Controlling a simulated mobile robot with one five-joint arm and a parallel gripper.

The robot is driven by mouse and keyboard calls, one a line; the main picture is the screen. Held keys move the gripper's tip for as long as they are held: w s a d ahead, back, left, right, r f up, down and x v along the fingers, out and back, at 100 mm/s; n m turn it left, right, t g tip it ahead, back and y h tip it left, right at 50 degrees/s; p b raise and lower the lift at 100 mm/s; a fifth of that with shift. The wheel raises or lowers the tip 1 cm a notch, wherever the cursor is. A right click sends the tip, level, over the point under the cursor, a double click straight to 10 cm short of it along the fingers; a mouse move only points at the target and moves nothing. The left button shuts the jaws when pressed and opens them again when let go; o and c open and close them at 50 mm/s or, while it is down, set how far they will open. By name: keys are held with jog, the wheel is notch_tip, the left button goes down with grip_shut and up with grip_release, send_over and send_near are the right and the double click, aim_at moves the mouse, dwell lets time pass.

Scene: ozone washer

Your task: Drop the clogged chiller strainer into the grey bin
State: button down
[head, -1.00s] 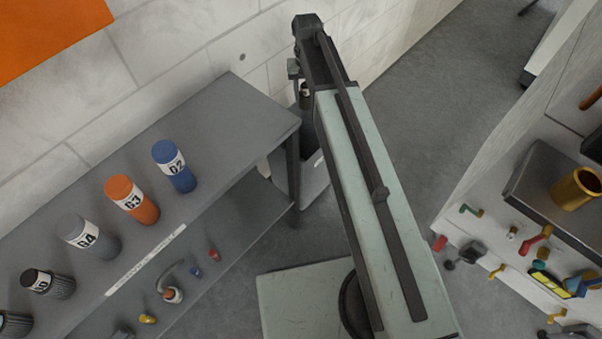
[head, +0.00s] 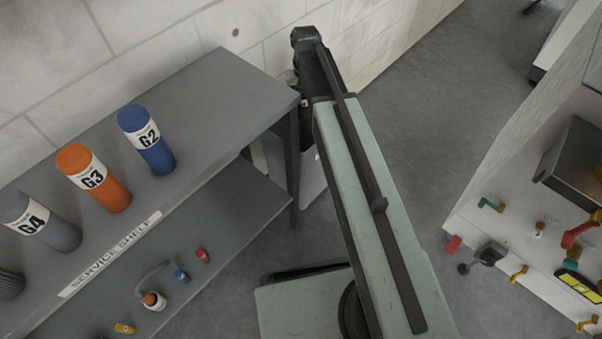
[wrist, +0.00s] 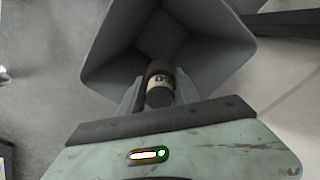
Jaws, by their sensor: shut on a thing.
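My gripper (wrist: 158,88) is shut on a dark cylinder with a pale label band, the strainer (wrist: 159,91), in the wrist view. The label's mark is too small to read surely. The grey bin (wrist: 215,55) opens wide beyond the strainer, and the strainer's end shows against its inside. I cannot tell how far above the rim it is. In the head view the grey bin (head: 312,178) stands on the floor beside the shelf's end, partly hidden by the shelf leg and my arm. My gripper is mostly hidden there behind my arm.
A grey service shelf (head: 215,100) stands at left, with canisters G2 (head: 148,140), G3 (head: 94,178) and G4 (head: 40,222) on top and small parts below. A panel with coloured valves (head: 520,235) is at right. Grey floor (head: 410,130) is clear between.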

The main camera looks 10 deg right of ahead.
jog(key=shift+f+b, duration=0.3)
jog(key=shift+f, duration=0.45)
jog(key=shift+r, duration=0.1)
jog(key=c, duration=0.8)
grip_release()
jog(key=shift+o, duration=0.2)
notch_tip(320, 180, up, 8)
jog(key=p, duration=0.8)
